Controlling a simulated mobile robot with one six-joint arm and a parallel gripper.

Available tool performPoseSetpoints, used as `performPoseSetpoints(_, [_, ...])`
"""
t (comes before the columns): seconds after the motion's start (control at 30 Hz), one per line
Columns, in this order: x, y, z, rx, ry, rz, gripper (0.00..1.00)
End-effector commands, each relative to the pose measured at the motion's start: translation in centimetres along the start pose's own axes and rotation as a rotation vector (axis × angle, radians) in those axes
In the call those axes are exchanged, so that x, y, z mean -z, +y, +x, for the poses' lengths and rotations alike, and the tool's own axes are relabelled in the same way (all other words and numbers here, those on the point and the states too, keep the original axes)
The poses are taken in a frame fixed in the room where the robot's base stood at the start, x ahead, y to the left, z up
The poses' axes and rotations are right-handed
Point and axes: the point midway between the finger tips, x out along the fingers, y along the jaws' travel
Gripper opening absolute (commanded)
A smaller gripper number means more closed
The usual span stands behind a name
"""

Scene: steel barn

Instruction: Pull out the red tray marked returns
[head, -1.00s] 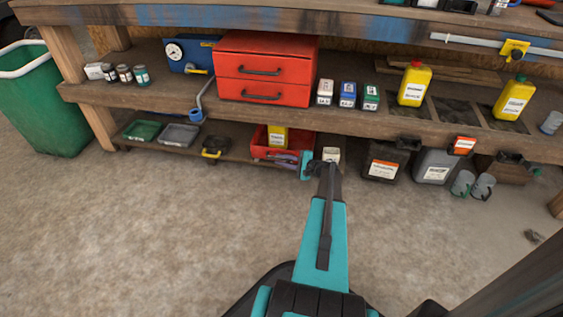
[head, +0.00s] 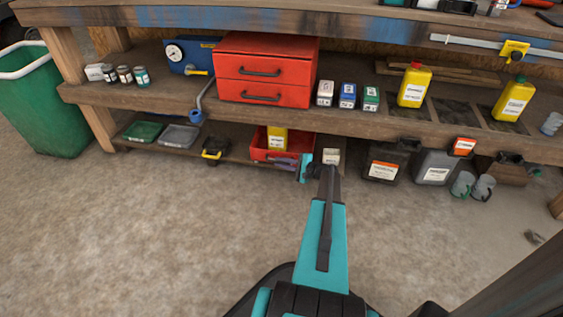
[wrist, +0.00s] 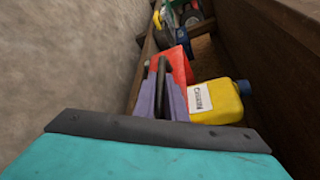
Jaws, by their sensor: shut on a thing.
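The red tray (head: 256,149) is on the low shelf under the bench, below the red drawer cabinet. It also shows in the wrist view (wrist: 181,64). My gripper (head: 284,163) is at the tray's front right, coming from the right side. In the wrist view its purple-grey fingers (wrist: 162,90) are closed on a dark bar at the tray's front, which looks like its handle. I cannot read any returns marking.
A small white-labelled container (head: 331,158) and dark jugs (head: 386,162) stand to the right. The floor (head: 150,230) in front is clear.

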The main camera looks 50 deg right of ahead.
Motion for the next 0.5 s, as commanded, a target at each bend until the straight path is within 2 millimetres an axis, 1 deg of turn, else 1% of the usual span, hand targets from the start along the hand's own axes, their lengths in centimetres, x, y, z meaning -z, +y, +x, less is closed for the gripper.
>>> performPoseSetpoints(0.27, [-3.0, 2.0, -1.2, -0.001, 0.0, 0.001, 0.0])
performPoseSetpoints(0.5, [-6.2, 4.3, -2.6, -0.001, 0.0, 0.001, 0.0])
